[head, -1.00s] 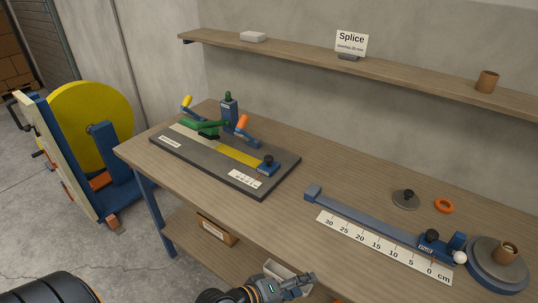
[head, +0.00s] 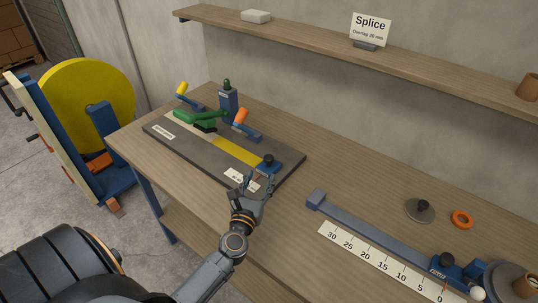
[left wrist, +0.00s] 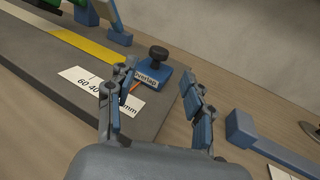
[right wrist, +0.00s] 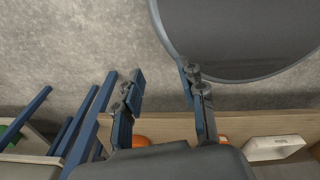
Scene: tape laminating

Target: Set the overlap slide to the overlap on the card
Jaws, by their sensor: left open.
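The overlap slide is a blue block with a black knob (head: 268,163) at the near right end of the dark splicing board (head: 180,150). In the left wrist view the slide (left wrist: 152,78) reads "Overlap" and has an orange pointer beside the white millimetre scale (left wrist: 98,86). My left gripper (head: 258,180) is open, just in front of the slide; its fingers partly cover the scale and the slide's edge. The card (head: 370,30) on the shelf reads "Splice", "Overlap 20 mm". My right gripper (right wrist: 165,85) is open and empty.
A blue rail with a centimetre ruler (head: 380,262) lies to the right. A grey disc (head: 420,210) and orange ring (head: 461,219) lie behind it.

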